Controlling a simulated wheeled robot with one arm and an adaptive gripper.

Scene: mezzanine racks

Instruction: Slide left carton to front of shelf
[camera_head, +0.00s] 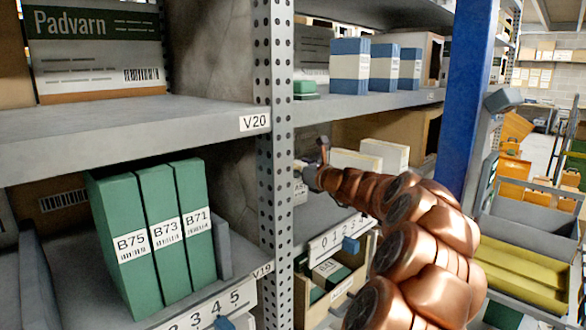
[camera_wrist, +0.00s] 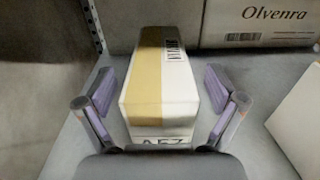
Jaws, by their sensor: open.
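In the wrist view, the left carton (camera_wrist: 160,85) is a long white box with a tan stripe, dark print on top and a partly hidden label at its near end. It lies on a grey shelf (camera_wrist: 248,140). My gripper (camera_wrist: 160,97) is open, with one finger on each side of the carton and a visible gap on both sides. In the head view, my gripper (camera_head: 312,172) reaches into the middle shelf bay, just right of the perforated post. Only a small labelled part of the carton (camera_head: 300,192) shows there, below the gripper.
White cartons (camera_head: 384,153) stand to the right on the same shelf; one edge also shows in the wrist view (camera_wrist: 300,118). An Olvenra box (camera_wrist: 258,24) stands behind. The perforated post (camera_head: 275,130) is close left, and a blue upright (camera_head: 465,90) is at right.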

